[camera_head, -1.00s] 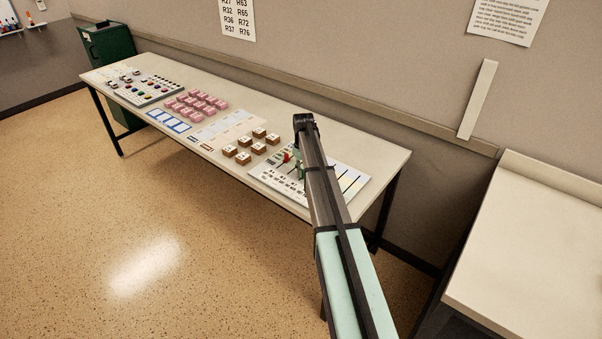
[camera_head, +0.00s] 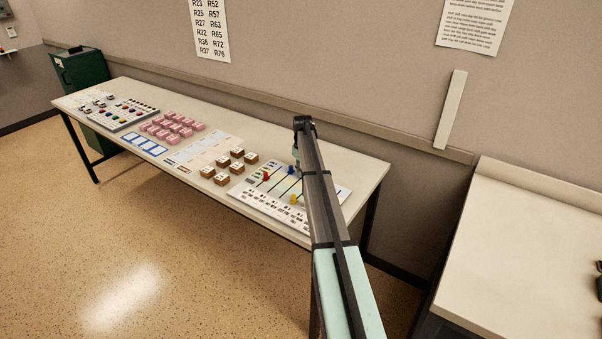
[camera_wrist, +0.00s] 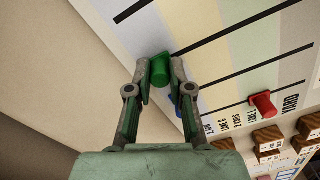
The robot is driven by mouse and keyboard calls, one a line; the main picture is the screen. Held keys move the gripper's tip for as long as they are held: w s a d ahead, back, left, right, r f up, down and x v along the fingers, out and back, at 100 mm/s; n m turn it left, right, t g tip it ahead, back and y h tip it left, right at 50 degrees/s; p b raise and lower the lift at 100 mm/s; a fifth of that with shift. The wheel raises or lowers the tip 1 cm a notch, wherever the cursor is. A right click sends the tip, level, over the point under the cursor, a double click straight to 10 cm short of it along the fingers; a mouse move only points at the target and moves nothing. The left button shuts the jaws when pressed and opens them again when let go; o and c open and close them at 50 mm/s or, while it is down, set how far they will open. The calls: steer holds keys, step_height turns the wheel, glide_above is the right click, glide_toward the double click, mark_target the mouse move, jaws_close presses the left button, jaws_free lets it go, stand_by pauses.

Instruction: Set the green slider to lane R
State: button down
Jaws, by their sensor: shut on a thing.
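The green slider (camera_wrist: 160,69) is a green knob on the lane board, in the upper middle of the wrist view. My gripper (camera_wrist: 160,75) is shut on it, one finger on each side. The lane board (camera_head: 243,192) lies at the right end of the long table, with dark slots between pale coloured bands. Its lane lettering runs along one edge; I cannot read which lane the green slider is at. In the head view my arm hides part of the board and the green slider.
A red slider (camera_head: 266,176), a blue slider (camera_head: 291,170) and a yellow slider (camera_head: 294,199) stand on the same board. Brown blocks (camera_head: 222,179) sit beside it, with pink blocks (camera_head: 170,125) farther left. The wall runs behind the table (camera_head: 345,170).

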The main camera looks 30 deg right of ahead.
steer(key=shift+w+d+r, duration=0.1)
steer(key=shift+w+d, duration=0.1)
steer(key=shift+d, duration=0.05)
steer(key=c, duration=1)
jaws_free()
steer(key=shift+d, duration=0.1)
steer(key=shift+c, duration=0.2)
step_height(320, 180, up, 12)
